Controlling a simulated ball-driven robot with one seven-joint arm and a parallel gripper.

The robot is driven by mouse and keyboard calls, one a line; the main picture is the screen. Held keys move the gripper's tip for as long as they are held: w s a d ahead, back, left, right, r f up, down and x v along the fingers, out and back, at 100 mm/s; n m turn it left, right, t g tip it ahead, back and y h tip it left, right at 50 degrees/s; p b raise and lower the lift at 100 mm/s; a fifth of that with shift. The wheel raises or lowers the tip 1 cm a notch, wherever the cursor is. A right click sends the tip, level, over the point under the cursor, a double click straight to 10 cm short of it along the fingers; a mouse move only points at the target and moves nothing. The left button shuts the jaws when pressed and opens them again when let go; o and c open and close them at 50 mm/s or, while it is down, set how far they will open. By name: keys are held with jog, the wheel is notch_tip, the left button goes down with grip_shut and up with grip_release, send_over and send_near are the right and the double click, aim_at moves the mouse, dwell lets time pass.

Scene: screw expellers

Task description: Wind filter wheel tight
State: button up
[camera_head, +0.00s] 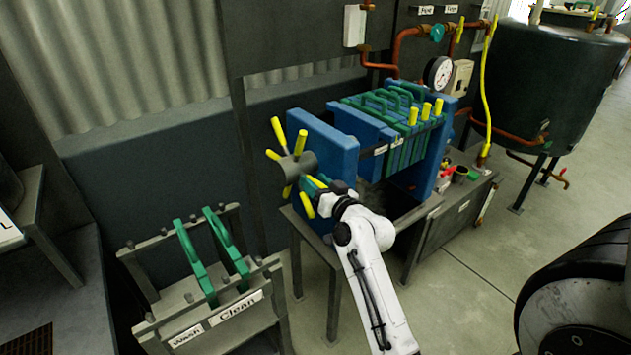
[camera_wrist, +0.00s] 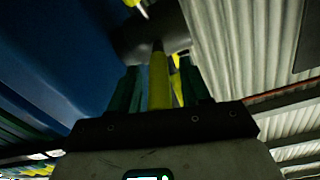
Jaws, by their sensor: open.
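The filter wheel (camera_head: 292,168) is a grey hub with several yellow-handled spokes on the left face of the blue filter press (camera_head: 322,143). In the wrist view the dark hub (camera_wrist: 145,38) is at the top, with the blue end plate at left. My gripper (camera_head: 314,183) is at the wheel's lower right side in the head view. In the wrist view its two green fingers stand apart on either side of a yellow spoke handle (camera_wrist: 159,80). The jaws are open; whether a finger touches the handle is unclear. The fingertips are partly hidden in the head view.
A rack labelled Wash and Clean (camera_head: 215,318) with green-handled plates stands lower left. Green-handled plates (camera_head: 385,100) sit in the press. Copper pipes and a gauge (camera_head: 438,73) are behind, and a dark tank (camera_head: 565,85) is at right.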

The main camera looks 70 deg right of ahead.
jog(key=shift+w+d, duration=0.1)
jog(key=shift+w, duration=0.05)
grip_shut()
dwell(0.4)
